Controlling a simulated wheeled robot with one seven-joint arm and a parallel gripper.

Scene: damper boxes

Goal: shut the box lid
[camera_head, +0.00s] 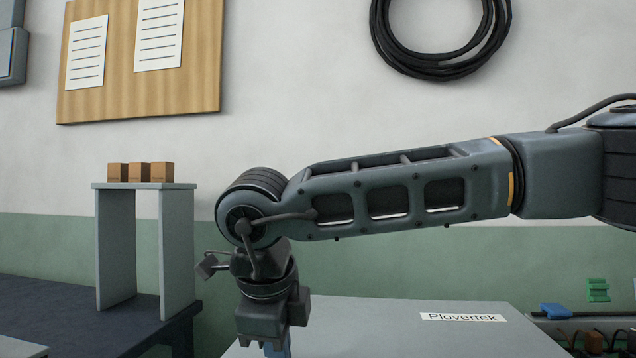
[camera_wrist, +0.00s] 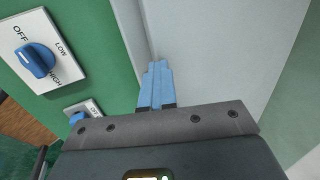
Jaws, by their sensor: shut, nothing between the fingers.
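A large grey flat-topped box (camera_head: 400,333) labelled "Plovertek" stands low in the head view. Its front is cut off by the picture's edge, and I cannot tell from this view how its lid stands. My gripper (camera_head: 276,350) points down over the left part of the grey top, its tips at the bottom edge of the picture. In the wrist view my gripper (camera_wrist: 156,72) shows two blue fingers together, with nothing between them. They are close to a pale grey panel (camera_wrist: 220,50); whether they touch it is unclear.
In the wrist view a green panel carries a blue OFF/LOW/HIGH knob (camera_wrist: 37,60) and a smaller blue switch (camera_wrist: 78,118). In the head view, a grey stand (camera_head: 140,187) holds three small brown boxes (camera_head: 139,172).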

